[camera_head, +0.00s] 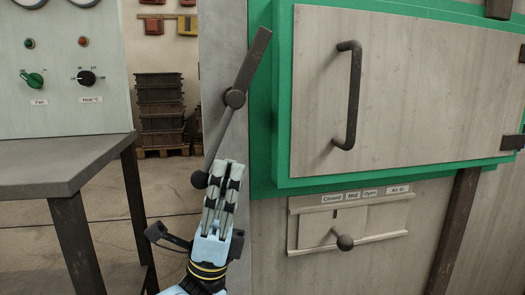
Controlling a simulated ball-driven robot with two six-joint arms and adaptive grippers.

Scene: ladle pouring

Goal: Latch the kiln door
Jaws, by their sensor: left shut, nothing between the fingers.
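The kiln door (415,75) is a grey panel in a green frame (283,120) and looks closed. It has a dark vertical bar handle (353,98). The latch lever (252,62) is a dark bar on a round pivot left of the door. It tilts, with its wide end up and to the right and its ball knob (199,180) down and to the left. My left gripper (233,165) is shut and empty, pointing up just right of the ball knob. I cannot tell whether it touches the lever. My right gripper is not in view.
Below the door is an air slider with a knob (345,242) and a label row. A grey table (60,165) and a control panel (60,110) with a green fan knob (33,80) stand at the left. Stacked crates (160,105) are in the background.

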